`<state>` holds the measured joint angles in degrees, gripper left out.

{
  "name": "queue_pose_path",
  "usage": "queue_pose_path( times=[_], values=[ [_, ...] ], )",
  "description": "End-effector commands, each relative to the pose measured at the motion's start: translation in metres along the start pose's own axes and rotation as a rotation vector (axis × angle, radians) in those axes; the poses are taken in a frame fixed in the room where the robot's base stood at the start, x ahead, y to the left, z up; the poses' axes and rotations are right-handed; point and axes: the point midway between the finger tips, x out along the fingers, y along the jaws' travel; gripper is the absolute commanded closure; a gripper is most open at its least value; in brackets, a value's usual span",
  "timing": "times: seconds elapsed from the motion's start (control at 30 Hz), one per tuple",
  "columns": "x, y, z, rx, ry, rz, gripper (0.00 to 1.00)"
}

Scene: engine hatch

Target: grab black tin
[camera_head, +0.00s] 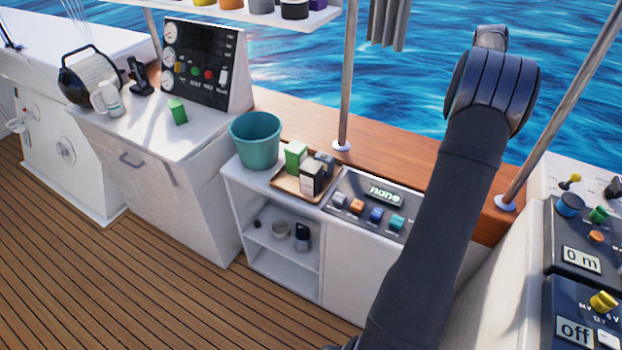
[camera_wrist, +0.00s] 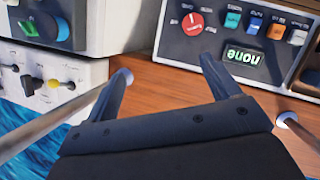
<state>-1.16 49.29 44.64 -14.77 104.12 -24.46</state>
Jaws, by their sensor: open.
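On a wooden tray (camera_head: 287,186) stands a black tin-like container with a cream label (camera_head: 311,178), in the head view. A green carton (camera_head: 296,154) is behind it to the left and a dark blue box (camera_head: 325,161) is behind it to the right. Another black pot (camera_head: 294,9) stands on the upper shelf, so which one is the black tin is not certain. My gripper (camera_wrist: 164,67) is open and empty in the wrist view, above the wooden ledge. In the head view my arm hides it.
A teal bucket (camera_head: 255,140) stands left of the tray. A button panel (camera_head: 372,205) lies right of it and shows upside down in the wrist view (camera_wrist: 235,35). Metal poles (camera_head: 349,75) rise from the ledge. A lower cubby (camera_head: 282,247) holds small items.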

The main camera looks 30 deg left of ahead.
Motion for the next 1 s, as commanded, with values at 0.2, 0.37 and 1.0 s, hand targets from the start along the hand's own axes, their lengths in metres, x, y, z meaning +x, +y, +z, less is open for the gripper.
queue_pose_path(
  times=[0.2, 0.37, 1.0],
  values=[
    [-0.002, -0.018, -0.009, 0.072, 0.018, 0.006, 0.18],
    [-0.007, -0.063, -0.030, 0.275, 0.069, 0.009, 0.18],
    [-0.014, -0.290, -0.081, 1.274, 0.232, -0.198, 0.18]
  ],
)
